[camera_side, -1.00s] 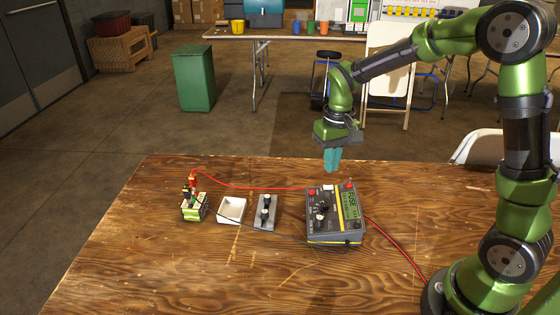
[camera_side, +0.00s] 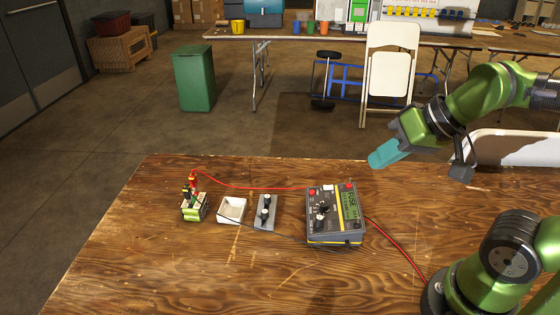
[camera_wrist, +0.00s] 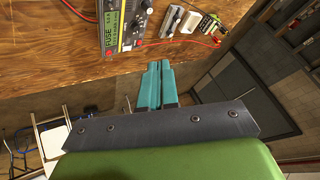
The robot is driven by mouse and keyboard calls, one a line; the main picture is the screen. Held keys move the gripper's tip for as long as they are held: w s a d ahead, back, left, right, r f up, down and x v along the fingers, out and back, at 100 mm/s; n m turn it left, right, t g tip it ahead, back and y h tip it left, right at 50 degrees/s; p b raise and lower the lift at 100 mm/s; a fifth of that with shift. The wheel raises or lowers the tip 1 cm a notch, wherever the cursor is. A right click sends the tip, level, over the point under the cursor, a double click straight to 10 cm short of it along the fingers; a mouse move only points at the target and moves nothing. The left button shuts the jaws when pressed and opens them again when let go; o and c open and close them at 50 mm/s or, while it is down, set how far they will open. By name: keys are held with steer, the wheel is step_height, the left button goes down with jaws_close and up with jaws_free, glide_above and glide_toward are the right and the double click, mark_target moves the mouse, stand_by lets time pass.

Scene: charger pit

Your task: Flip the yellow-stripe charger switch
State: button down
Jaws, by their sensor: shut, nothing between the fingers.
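The charger (camera_side: 335,215) is a dark grey box with a yellow stripe, a green display reading FUSE, and knobs or switches on its face. It sits on the wooden table right of centre in the side view. It also shows at the top of the wrist view (camera_wrist: 122,24), partly cut off. The switch position is too small to tell. My gripper (camera_side: 376,163) has teal fingers, shut and empty, in the air to the upper right of the charger, clear of it. In the wrist view the two fingers (camera_wrist: 157,66) lie side by side.
Left of the charger are a grey block with black knobs (camera_side: 265,212), a white tray (camera_side: 232,210) and a small green-and-black device (camera_side: 194,206). Red and black cables run across the table (camera_side: 180,270). The front of the table is mostly clear.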

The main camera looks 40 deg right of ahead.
steer(key=w+d+f+n+g, duration=0.1)
steer(key=w+d+n+g, duration=0.1)
steer(key=w+n, duration=0.4)
steer(key=w+d+f+n+g+h, duration=0.1)
steer(key=w+n, duration=0.5)
steer(key=n, duration=0.8)
steer(key=w+d+f+n+g+h, duration=0.1)
steer(key=w+d+f+n+g, duration=0.1)
steer(key=n, duration=0.9)
steer(key=shift+w+d+f+g, duration=0.3)
steer(key=shift+w+d+g, duration=0.3)
steer(key=shift+w+g, duration=1)
steer(key=shift+w+t, duration=0.3)
